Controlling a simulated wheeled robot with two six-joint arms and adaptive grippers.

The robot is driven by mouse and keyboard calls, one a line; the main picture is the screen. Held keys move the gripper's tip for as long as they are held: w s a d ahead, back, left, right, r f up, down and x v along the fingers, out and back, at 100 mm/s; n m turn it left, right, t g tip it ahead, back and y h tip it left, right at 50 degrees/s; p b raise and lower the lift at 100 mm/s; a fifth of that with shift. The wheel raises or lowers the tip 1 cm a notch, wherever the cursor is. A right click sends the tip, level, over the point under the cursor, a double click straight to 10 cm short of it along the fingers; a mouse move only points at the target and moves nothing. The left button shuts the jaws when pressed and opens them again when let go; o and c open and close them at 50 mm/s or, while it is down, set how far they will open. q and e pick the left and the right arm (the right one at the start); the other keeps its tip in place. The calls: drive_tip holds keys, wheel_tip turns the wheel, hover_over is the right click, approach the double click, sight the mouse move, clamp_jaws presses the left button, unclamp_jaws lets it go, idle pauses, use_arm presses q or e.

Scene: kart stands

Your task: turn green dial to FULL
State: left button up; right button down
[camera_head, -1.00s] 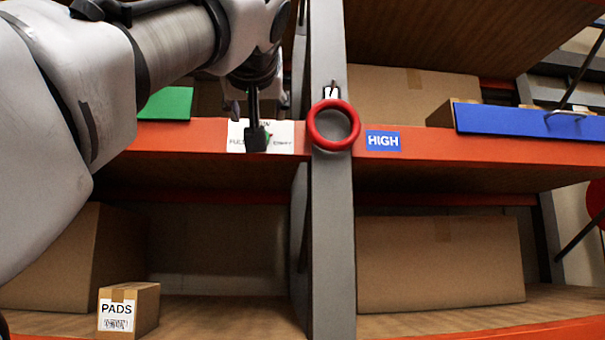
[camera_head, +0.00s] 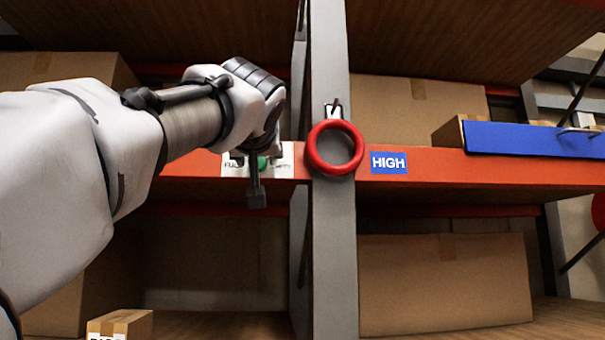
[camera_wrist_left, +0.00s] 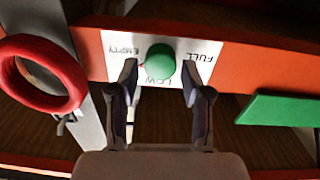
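The green dial (camera_wrist_left: 161,61) sits on a white label plate (camera_wrist_left: 120,45) on the orange shelf beam. In the left wrist view the plate appears upside down, with EMPTY at left, LOW below the dial and FULL at right. A small red mark shows at the dial's left side, on the EMPTY side. My left gripper (camera_wrist_left: 160,76) is open, one finger on each side of the dial, with gaps between; I cannot tell whether the tips reach its depth. In the head view the gripper (camera_head: 255,178) partly hides the dial (camera_head: 263,162) and plate (camera_head: 283,160). My right gripper is not in view.
A red ring (camera_head: 335,147) hangs on the grey post (camera_head: 332,250) just right of the plate. A blue HIGH sign (camera_head: 388,163) is on the beam beyond it. A green panel (camera_wrist_left: 280,110) shows in the wrist view. Boxes (camera_head: 445,285) stand on the shelves.

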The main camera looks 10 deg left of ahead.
use_arm(q)
clamp_jaws()
drive_tip(key=shift+n, duration=0.3)
drive_tip(key=n+b, duration=0.2)
drive_tip(key=n, duration=2.1)
drive_tip(key=shift+a+n+y+b, duration=0.15)
drive_tip(key=shift+n+y+b, duration=0.15)
drive_tip(key=shift+y, duration=0.1)
